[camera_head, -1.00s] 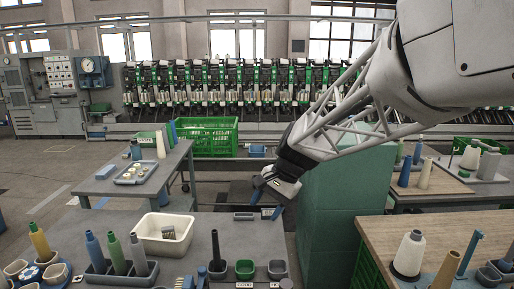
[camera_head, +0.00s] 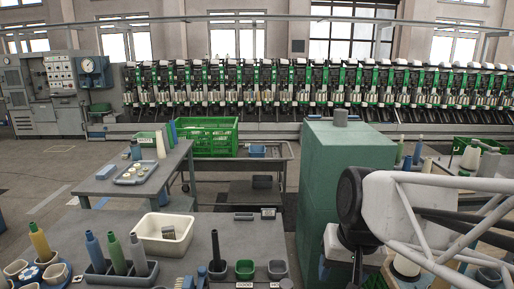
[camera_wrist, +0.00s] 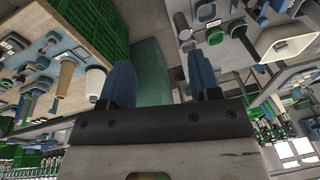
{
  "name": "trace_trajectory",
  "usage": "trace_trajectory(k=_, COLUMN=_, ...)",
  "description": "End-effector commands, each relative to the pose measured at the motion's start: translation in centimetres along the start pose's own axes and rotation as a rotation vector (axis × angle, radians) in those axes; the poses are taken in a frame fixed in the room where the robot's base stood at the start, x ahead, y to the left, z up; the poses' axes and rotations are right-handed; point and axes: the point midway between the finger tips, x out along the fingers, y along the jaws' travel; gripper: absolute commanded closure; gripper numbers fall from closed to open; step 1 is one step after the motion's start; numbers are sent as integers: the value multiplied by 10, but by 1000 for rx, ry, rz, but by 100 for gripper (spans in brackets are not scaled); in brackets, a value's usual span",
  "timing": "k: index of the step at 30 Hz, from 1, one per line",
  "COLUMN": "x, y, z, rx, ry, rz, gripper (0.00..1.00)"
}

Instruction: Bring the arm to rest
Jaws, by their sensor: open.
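My gripper (camera_wrist: 161,80) shows in the wrist view with its two blue fingers wide apart and nothing between them. It is open and empty. In the head view my arm is folded low at the right, in front of the green cabinet (camera_head: 345,160) and over the near edge of the wooden-topped table. The fingertips are hard to make out there. In the wrist view the green cabinet (camera_wrist: 150,62) lies beyond the gap between the fingers.
The grey table (camera_head: 195,262) holds a white tray (camera_head: 164,233), coloured cones and small bins. A wooden-topped table (camera_wrist: 25,52) with a cone shows in the wrist view. A green crate (camera_head: 207,136) and the winding machine (camera_head: 250,85) stand behind.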

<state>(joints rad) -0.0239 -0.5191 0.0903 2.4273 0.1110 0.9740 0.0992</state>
Motion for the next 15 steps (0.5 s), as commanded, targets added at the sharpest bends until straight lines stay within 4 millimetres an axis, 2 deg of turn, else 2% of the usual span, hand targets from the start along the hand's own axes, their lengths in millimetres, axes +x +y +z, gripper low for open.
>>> trace_trajectory(k=1, x=0, y=7, z=10, rx=-18, ry=14, rz=15, gripper=43)
trace_trajectory(k=6, x=1, y=24, z=37, rx=-77, ry=48, rz=63, gripper=43)
trace_trajectory(k=9, x=3, y=32, z=48, rx=-100, ry=61, rz=83, gripper=43)
trace_trajectory(k=15, x=5, y=37, z=56, rx=-122, ry=70, rz=101, gripper=43)
